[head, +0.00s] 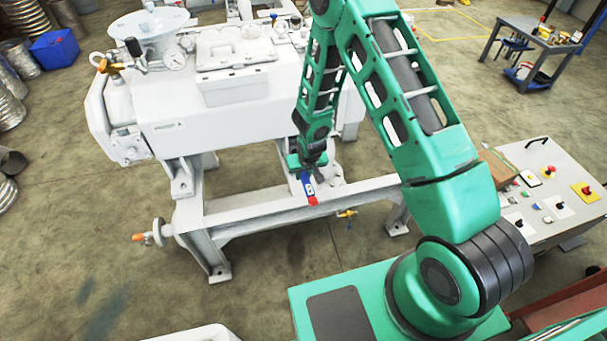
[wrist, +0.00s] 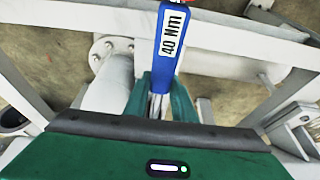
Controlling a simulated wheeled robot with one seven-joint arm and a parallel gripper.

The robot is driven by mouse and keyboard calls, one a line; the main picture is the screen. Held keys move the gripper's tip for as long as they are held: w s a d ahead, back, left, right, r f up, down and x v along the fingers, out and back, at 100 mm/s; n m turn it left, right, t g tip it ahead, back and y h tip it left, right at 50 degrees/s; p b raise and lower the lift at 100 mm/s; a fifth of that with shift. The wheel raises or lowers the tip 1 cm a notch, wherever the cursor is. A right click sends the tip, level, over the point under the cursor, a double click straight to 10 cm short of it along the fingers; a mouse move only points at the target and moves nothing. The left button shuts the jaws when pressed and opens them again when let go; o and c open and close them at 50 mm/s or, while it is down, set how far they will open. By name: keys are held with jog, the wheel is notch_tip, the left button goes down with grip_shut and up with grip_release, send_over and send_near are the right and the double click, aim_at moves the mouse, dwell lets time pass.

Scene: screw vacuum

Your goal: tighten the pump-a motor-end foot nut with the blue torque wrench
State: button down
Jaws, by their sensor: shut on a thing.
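My gripper (head: 308,174) is shut on the blue torque wrench (head: 307,186), over the near rail of the white pump frame. The wrench's red end (head: 313,201) points down toward the front of the rail. In the wrist view, the blue handle (wrist: 170,45) carries a "40 Nm" label and stands between my green fingers (wrist: 160,100). The working end of the wrench is hidden by my gripper. The white pump (head: 215,115) stands behind. A foot (head: 183,181) shows at its left; the foot nut by my gripper is too small or hidden to make out.
The white frame rail (head: 262,207) runs below my gripper. A valve with an orange handle (head: 139,237) sticks out at the left, and a yellow-handled valve (head: 347,213) hangs below the rail. A control panel (head: 553,200) stands at the right. A workbench (head: 540,40) is farther back.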

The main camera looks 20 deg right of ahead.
jog(key=shift+f, duration=0.7)
dwell(0.7)
jog(key=shift+a, duration=0.1)
jog(key=shift+w+a+f+m+h, duration=0.15)
jog(key=shift+a+m+h, duration=0.25)
jog(key=shift+a+m, duration=0.8)
jog(key=w+a+m+g+h, duration=0.1)
jog(key=w+a+m+h, duration=0.1)
jog(key=w+a+m, duration=0.3)
jog(key=a+m, duration=0.2)
jog(key=m, duration=0.2)
jog(key=shift+g+h, duration=0.3)
jog(key=shift+g, duration=0.1)
dwell(0.6)
jog(key=shift+d, duration=0.15)
jog(key=shift+s+d+n, duration=0.35)
jog(key=shift+s+n, duration=0.05)
jog(key=shift+n, duration=0.2)
